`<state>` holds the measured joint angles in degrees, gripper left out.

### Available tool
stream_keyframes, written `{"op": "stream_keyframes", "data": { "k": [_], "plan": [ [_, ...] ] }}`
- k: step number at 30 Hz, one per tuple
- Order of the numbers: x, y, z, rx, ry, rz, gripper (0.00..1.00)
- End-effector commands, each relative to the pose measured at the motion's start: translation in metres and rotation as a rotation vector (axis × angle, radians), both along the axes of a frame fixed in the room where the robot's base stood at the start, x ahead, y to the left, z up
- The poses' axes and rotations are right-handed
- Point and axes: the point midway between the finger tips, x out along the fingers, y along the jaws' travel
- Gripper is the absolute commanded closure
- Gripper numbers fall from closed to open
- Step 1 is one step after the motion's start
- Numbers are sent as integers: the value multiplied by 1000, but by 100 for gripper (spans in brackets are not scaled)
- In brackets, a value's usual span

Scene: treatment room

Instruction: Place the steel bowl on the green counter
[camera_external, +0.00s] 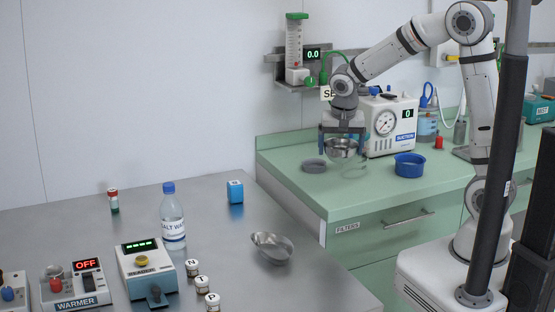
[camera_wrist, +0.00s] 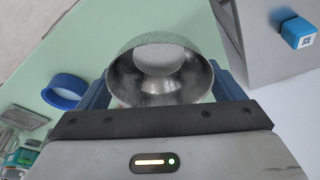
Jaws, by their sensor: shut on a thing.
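A steel bowl (camera_external: 341,148) hangs in my gripper (camera_external: 343,143) over the left end of the green counter (camera_external: 345,206). My gripper points down and is shut on the bowl, and the bowl looks a little above the counter top. In the wrist view the shiny bowl (camera_wrist: 160,75) sits between the two blue fingers, with its inside facing the camera. The green counter (camera_wrist: 75,50) shows behind it. What is under the bowl is partly hidden.
The suction unit (camera_external: 390,128) is behind. Another metal bowl (camera_external: 272,247), a water bottle (camera_external: 172,218) and a blue box (camera_external: 235,192) are on the steel table.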

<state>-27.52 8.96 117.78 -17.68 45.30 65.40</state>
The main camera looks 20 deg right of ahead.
Motion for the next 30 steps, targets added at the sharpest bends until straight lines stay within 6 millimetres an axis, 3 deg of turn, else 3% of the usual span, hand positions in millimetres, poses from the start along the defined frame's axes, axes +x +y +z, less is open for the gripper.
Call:
{"op": "stream_keyframes", "data": {
  "k": [4,12,17,24,30],
  "plan": [
    [0,0,-9,-2,2,1,36],
    [0,0,-56,-2,3,2,36],
    [0,1,-67,0,1,3,36],
    [0,1,-98,-1,3,4,36],
    [1,1,-100,1,0,3,36]
  ]
}}
